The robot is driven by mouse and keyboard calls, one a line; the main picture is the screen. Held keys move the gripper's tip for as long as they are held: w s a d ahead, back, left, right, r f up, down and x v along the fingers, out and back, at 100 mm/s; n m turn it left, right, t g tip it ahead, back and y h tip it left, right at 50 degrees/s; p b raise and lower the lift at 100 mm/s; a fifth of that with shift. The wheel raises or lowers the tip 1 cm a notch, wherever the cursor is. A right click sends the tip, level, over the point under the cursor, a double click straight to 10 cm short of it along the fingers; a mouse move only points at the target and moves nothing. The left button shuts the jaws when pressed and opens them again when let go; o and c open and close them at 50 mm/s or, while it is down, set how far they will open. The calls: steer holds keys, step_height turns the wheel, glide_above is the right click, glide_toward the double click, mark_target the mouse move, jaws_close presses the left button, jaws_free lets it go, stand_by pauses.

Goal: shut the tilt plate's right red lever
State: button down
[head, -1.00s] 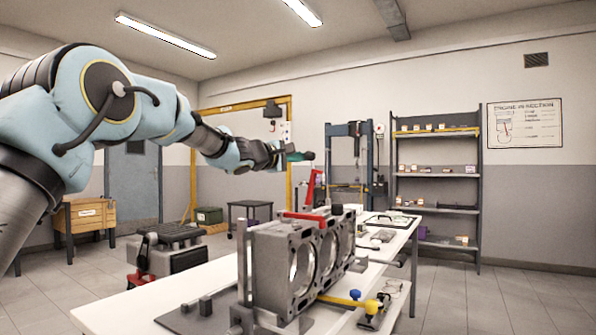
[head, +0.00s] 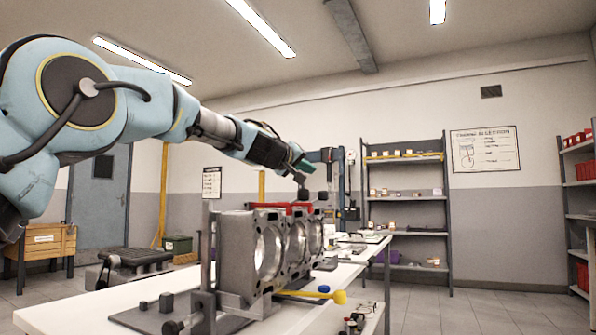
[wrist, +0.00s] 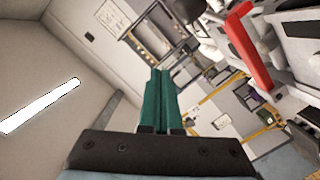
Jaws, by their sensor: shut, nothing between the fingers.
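My gripper (head: 303,168) is above the far end of the grey engine block (head: 243,255), with its green fingers together and nothing between them. The fingers also show shut in the wrist view (wrist: 161,75). A red lever (head: 278,206) lies roughly level along the block's top. In the wrist view a red lever (wrist: 247,48) with a bent end is right of the fingertips, apart from them; I cannot tell which lever it is. The block stands on a dark plate (head: 140,318) with upright posts. The block hides much of the far side of the fixture.
The white table (head: 60,312) runs away from me. A yellow-handled bar (head: 315,295) sticks out right of the block. Small parts lie on the plate's left. Shelves (head: 405,228) stand behind. The air above the block is free except for my arm.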

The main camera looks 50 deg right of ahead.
steer(key=shift+m, duration=0.8)
steer(key=shift+s+d+f+b, duration=0.15)
steer(key=shift+s+f+b, duration=0.45)
steer(key=shift+f, duration=0.3)
steer(key=shift+s+d+f+b, duration=0.15)
steer(key=shift+s+f+b, duration=0.35)
steer(key=shift+f, duration=0.4)
steer(key=s+a+r+b, duration=0.1)
steer(key=a+b, duration=0.3)
steer(key=a, duration=0.6)
steer(key=shift+s+a+r+b, duration=0.15)
steer(key=shift+s+a+b, duration=0.15)
steer(key=shift+s+b, duration=0.15)
